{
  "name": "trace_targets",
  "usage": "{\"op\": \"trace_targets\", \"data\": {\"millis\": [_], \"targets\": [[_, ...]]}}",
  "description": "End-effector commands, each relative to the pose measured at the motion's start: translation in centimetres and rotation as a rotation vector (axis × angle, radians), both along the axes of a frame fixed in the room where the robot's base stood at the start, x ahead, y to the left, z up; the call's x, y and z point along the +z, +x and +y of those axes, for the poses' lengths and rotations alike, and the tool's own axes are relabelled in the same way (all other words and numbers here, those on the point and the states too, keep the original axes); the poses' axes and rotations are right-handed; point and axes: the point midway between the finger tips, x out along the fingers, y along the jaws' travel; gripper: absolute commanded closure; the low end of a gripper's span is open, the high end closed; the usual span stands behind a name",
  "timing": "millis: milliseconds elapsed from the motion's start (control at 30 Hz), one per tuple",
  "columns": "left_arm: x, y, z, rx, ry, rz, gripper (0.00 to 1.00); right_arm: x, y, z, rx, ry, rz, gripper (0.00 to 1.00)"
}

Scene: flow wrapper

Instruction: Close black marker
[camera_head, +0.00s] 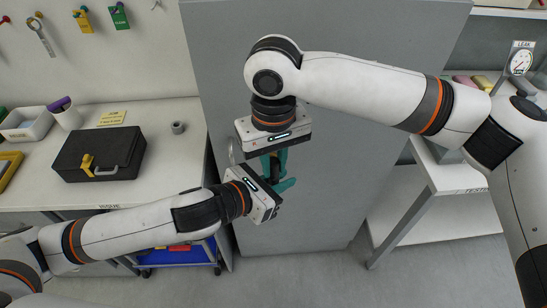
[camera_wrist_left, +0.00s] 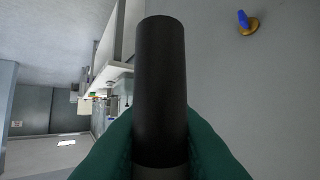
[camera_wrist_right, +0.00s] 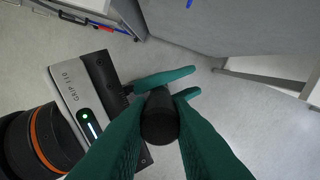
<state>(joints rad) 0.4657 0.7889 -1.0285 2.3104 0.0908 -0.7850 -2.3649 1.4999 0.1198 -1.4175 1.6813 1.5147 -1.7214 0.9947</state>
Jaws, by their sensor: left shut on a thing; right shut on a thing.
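My left gripper (camera_head: 287,186) is shut on a black marker part (camera_wrist_left: 160,85), a long dark cylinder that fills the middle of the left wrist view, with a greyer band low down between the green fingers. My right gripper (camera_head: 275,172) is just above it, pointing down, and is shut on a black round piece (camera_wrist_right: 160,125) seen nearly end-on in the right wrist view. The left gripper's teal fingers lie just beyond that piece. In the head view the fingers mostly hide what is held. I cannot tell whether the black parts are joined.
A tall grey cabinet (camera_head: 330,115) stands behind both grippers. At left, a white workbench (camera_head: 185,165) carries a black case (camera_head: 120,150), a small grey ring (camera_head: 178,127) and a white cup (camera_head: 68,117). A white table (camera_head: 440,165) stands at right. The hands are over open floor.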

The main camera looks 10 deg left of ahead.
Motion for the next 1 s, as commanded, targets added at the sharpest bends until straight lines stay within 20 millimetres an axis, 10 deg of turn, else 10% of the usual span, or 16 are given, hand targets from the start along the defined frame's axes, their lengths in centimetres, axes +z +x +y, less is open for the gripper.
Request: {"op": "trace_targets", "data": {"millis": [467, 500, 600, 1000], "targets": [[0.01, 0.0, 0.0, 0.0, 0.0, 0.0, 1.0, -0.98, -0.02, -0.02, 0.0, -0.001, 0.001, 1.0], [0.01, 0.0, 0.0, 0.0, 0.0, 0.0, 1.0, -0.94, -0.01, -0.02, 0.0, 0.0, 0.0, 0.74], [0.02, 0.0, -0.01, 0.0, -0.001, -0.001, 1.0, -0.94, -0.02, -0.01, 0.0, 0.0, 0.0, 0.58], [0.1, 0.0, -0.12, -0.003, -0.003, -0.002, 1.0, -0.89, -0.25, 0.28, 0.006, 0.007, 0.003, 0.55]]}}
